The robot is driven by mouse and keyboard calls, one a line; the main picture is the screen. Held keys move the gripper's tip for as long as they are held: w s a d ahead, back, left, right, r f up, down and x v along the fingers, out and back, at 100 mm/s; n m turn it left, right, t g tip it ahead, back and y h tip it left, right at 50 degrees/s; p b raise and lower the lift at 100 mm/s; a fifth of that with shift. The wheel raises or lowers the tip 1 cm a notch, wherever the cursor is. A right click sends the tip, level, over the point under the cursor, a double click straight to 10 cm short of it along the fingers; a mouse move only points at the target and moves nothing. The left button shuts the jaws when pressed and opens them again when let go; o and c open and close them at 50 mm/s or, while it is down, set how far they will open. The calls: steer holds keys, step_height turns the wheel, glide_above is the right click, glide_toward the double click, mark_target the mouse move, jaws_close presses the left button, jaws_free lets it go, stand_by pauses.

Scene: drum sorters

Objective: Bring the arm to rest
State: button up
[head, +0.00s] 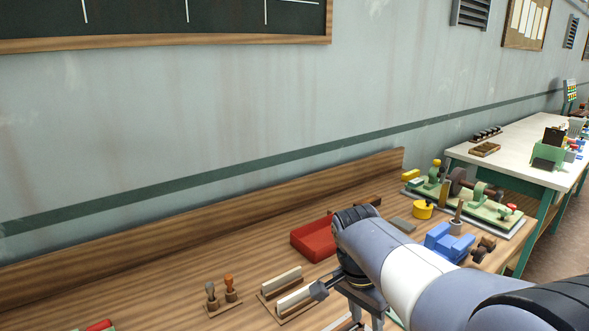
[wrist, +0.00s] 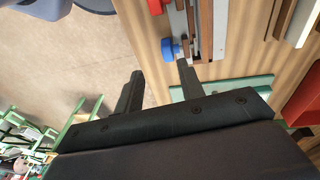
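My arm reaches in from the lower right of the head view, over the wooden workbench (head: 180,265). The end of the arm is bent down above the bench's front part, and the fingertips are hard to make out there. In the wrist view my gripper (wrist: 160,68) shows two dark fingers standing apart. Nothing is held between them. The floor and the bench edge show behind the gap. A blue knob (wrist: 167,50) appears just beyond the right fingertip; I cannot tell how far below it lies.
A red tray (head: 314,240), stamps (head: 231,290), pale blocks on a holder (head: 282,279), a blue vise-like block (head: 447,241) and a green machine (head: 480,206) crowd the bench around the arm. A white-topped table (head: 520,145) stands farther right. The bench's left part is mostly clear.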

steer(key=s+a+f+h+b, duration=0.1)
steer(key=b, duration=0.1)
steer(key=s+a+t+h+b, duration=0.1)
steer(key=b, duration=0.2)
steer(key=a+f+t+h+b, duration=0.1)
steer(key=a+h+b, duration=0.1)
steer(key=shift+s+f, duration=0.3)
steer(key=shift+s, duration=0.1)
steer(key=s+a+t+h+b, duration=0.1)
steer(key=t+b, duration=0.1)
steer(key=b, duration=0.1)
steer(key=shift+a+b, duration=0.35)
steer(key=shift+b, duration=0.05)
steer(key=shift+s+a+f+m+t+h+b, duration=0.15)
steer(key=shift+t+h+b, duration=0.35)
steer(key=shift+b, duration=0.4)
steer(key=shift+s+a+f+m+t+h+b, duration=0.15)
steer(key=shift+t+h+b, duration=0.15)
steer(key=shift+t+b, duration=0.5)
steer(key=shift+w, duration=0.1)
